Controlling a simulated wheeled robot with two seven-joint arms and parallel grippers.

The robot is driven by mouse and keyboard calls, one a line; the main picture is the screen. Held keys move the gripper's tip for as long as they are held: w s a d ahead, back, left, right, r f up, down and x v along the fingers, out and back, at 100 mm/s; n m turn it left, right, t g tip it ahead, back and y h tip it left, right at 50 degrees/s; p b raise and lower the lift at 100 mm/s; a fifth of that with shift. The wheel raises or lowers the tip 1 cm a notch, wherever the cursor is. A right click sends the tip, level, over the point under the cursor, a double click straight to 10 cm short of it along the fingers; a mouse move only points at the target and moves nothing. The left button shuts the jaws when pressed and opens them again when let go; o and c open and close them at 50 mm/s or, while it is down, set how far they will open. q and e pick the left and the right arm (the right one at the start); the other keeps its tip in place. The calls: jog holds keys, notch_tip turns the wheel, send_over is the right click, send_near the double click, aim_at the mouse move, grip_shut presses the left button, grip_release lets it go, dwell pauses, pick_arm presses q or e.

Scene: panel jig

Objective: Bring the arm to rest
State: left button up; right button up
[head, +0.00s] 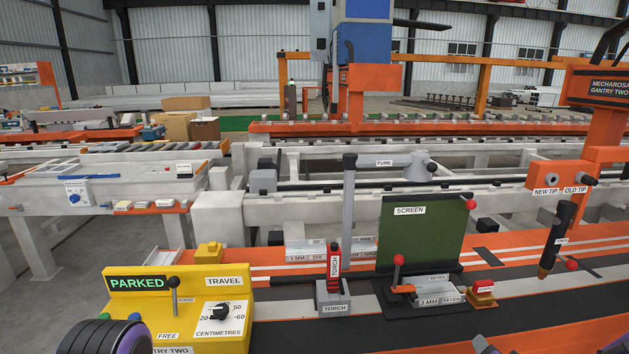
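A grey fume arm (385,160) labelled FUME reaches right from the top of an upright grey post (349,215) and ends in a grey hood (420,165). The hood is above the green screen (425,238) and behind it. Part of my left arm, dark and purple, shows at the bottom left edge, in front of the yellow control box. Dark and purple parts of mine also show at the bottom right edge. No fingertips of either gripper can be seen.
The yellow control box (135,312) reads PARKED and carries a lever (174,296). A red torch (334,270) stands in a grey holder (332,300). A red-knobbed clamp (398,272) stands by labelled plates (440,296). A dark torch (556,240) hangs from the orange gantry (602,130).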

jog(key=s+a+f+n+g, duration=0.1)
jog(key=s+a+f+g, duration=0.1)
jog(key=s+f, duration=0.5)
jog(key=s+a+f+n+g, duration=0.1)
jog(key=s+a+f+g, duration=0.2)
jog(key=s+f, duration=0.5)
jog(key=s+a+f+n+g, duration=0.1)
jog(key=s+f+g, duration=0.3)
jog(key=s+f, duration=0.4)
jog(key=s+a, duration=0.1)
jog(key=s, duration=0.6)
jog(key=shift+a+n+y, duration=0.3)
jog(key=shift+s, duration=0.1)
